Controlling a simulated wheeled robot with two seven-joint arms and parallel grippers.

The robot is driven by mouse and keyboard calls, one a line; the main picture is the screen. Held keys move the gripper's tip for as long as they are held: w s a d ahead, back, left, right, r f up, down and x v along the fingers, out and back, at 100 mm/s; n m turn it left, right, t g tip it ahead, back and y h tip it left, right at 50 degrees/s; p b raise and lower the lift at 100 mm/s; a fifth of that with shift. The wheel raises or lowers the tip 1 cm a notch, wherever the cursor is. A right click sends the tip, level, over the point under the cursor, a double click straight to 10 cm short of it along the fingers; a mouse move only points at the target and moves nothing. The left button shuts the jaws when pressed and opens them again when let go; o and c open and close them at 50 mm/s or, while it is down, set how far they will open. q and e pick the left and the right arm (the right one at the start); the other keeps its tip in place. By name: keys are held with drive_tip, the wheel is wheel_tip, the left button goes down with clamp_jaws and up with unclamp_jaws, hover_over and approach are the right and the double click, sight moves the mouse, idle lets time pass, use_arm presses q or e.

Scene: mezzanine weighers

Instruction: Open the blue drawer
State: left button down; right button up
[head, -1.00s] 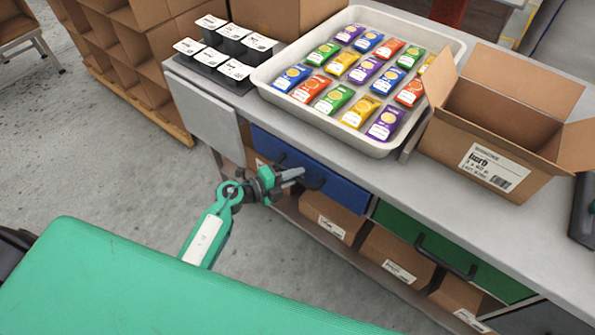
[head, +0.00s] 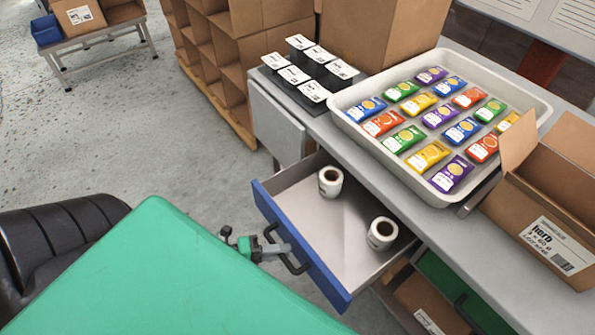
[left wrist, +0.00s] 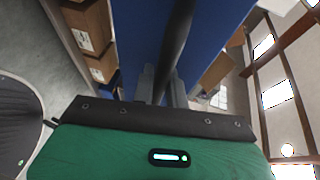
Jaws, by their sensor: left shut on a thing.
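The blue drawer (head: 312,262) stands pulled well out from under the grey worktop, and its inside shows. Two white label rolls lie in it, one near the back left (head: 330,182) and one at the right (head: 381,233). My left gripper (head: 281,250) is at the drawer's black handle (head: 290,262). In the left wrist view the two fingers (left wrist: 161,85) are shut on the dark handle bar (left wrist: 177,40), in front of the blue drawer front (left wrist: 210,30). My right gripper is in neither view.
A white tray (head: 345,103) of several coloured packets, black cups (head: 313,92) and an open herb carton (head: 545,235) stand on the worktop. A green drawer (head: 440,275) is below, to the right. Floor (head: 170,165) is clear at the left.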

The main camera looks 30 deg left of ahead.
use_arm(q)
drive_tip(key=shift+s+a, duration=0.25)
drive_tip(key=shift+s, duration=0.45)
drive_tip(key=shift+s+a, duration=0.25)
drive_tip(key=shift+s, duration=0.4)
drive_tip(key=c, duration=1.4)
unclamp_jaws()
